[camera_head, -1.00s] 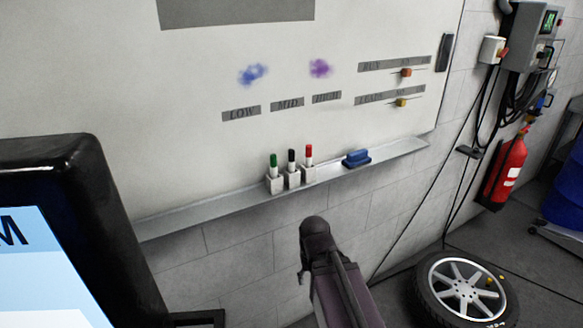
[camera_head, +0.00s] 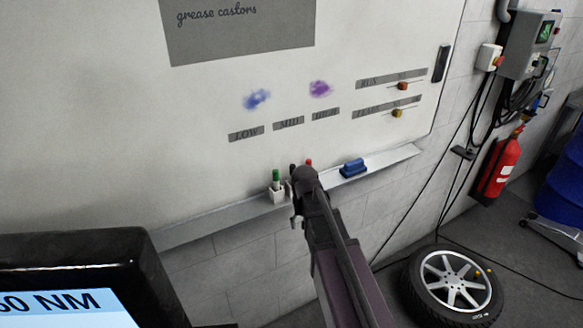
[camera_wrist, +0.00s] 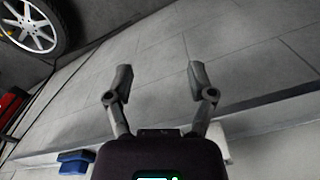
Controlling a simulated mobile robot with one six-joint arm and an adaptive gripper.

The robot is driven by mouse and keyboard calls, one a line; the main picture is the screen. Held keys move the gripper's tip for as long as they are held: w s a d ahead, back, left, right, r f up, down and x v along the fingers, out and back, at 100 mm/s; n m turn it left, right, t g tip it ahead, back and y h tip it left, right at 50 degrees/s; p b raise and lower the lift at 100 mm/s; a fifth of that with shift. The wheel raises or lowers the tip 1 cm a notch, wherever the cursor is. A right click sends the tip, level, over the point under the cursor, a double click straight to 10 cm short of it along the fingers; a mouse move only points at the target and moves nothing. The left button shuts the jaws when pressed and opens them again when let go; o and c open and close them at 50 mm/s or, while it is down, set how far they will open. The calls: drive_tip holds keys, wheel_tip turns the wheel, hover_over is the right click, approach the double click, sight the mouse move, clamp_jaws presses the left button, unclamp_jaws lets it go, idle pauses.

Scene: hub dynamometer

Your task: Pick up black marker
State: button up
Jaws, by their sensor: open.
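The black marker (camera_head: 291,168) stands in a white holder on the whiteboard's tray; only its dark top shows in the head view, as my arm hides the rest. The green marker (camera_head: 276,178) stands to its left. The red marker (camera_head: 309,162) shows only its top to the right. My gripper (camera_wrist: 160,75) is open and empty in the wrist view, with bare wall tiles between and beyond its fingers. In the head view its end (camera_head: 296,210) is in front of the tray by the holders, largely covered by my arm. No marker can be made out in the wrist view.
The tray (camera_head: 215,222) runs along the whiteboard's lower edge. A blue eraser (camera_head: 353,167) lies on it to the right, also in the wrist view (camera_wrist: 75,160). A monitor (camera_head: 80,270) fills the lower left. A wheel (camera_head: 452,282) lies on the floor at right.

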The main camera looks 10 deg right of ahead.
drive_tip(key=m+p, duration=0.2)
drive_tip(key=p, duration=1.7)
approach(292, 165)
drive_tip(key=shift+w, duration=0.1)
drive_tip(key=shift+f, duration=0.2)
wheel_tip(292, 165, down, 8)
drive_tip(key=b, duration=0.8)
drive_tip(key=shift+f, duration=0.2)
drive_tip(key=shift+s+d+f+b, duration=0.1)
drive_tip(key=shift+f+b, duration=1.2)
drive_tip(key=shift+b, duration=0.1)
drive_tip(key=shift+s+f+b, duration=0.1)
drive_tip(key=shift+f+b, duration=1.2)
drive_tip(key=shift+b, duration=0.05)
clamp_jaws()
